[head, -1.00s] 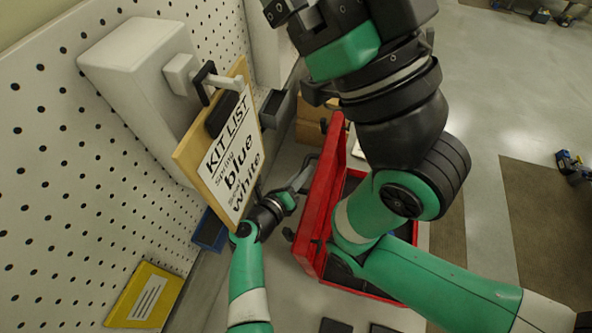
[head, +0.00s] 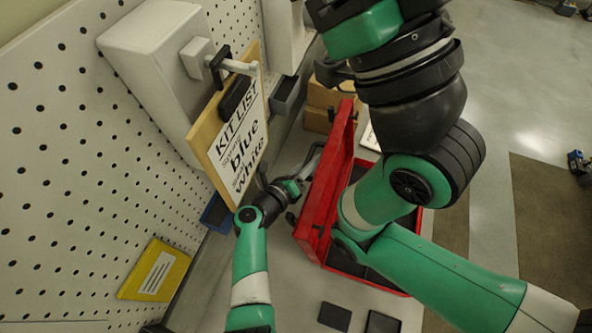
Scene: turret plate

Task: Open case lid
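The red case (head: 413,222) lies on the bench with its red lid (head: 327,187) raised steeply on its left side. Part of the dark interior shows; my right arm covers much of the case. My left gripper (head: 308,168) is at the outer, left face of the lid, close to it. Its fingers are small and partly hidden, so I cannot tell whether they touch the lid or are open. My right arm rises in the foreground over the case, and its fingertips are out of the picture.
A kit list board (head: 238,142) hangs at the pegboard, left of the lid. A yellow card (head: 154,270) is at lower left. Brown boxes (head: 322,97) stand beyond the lid. Two dark flat trays (head: 335,316) lie in front of the case.

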